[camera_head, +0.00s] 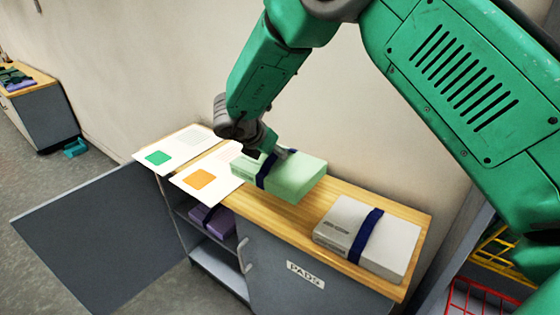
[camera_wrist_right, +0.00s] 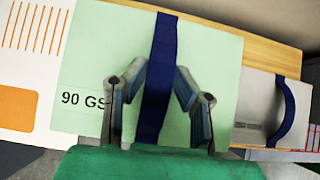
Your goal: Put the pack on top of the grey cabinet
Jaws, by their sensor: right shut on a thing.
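The light green pack (camera_head: 302,178) with a dark blue strap is in my right gripper (camera_head: 277,156), over the wooden top of the grey cabinet (camera_head: 333,189). I cannot tell whether its underside touches the top. In the wrist view the pack (camera_wrist_right: 90,55) fills the middle, marked "90 GS" with the rest hidden. The right gripper's fingers (camera_wrist_right: 158,70) are shut on the blue strap (camera_wrist_right: 163,40) from both sides. My left gripper is not in view.
A white-grey strapped pack (camera_head: 345,224) lies on the cabinet top's right part. Cards with green (camera_head: 158,158) and orange (camera_head: 199,180) squares lie at the left. The left door (camera_head: 95,235) is open; a purple pack (camera_head: 215,220) sits inside. Red and yellow baskets (camera_head: 480,298) stand at right.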

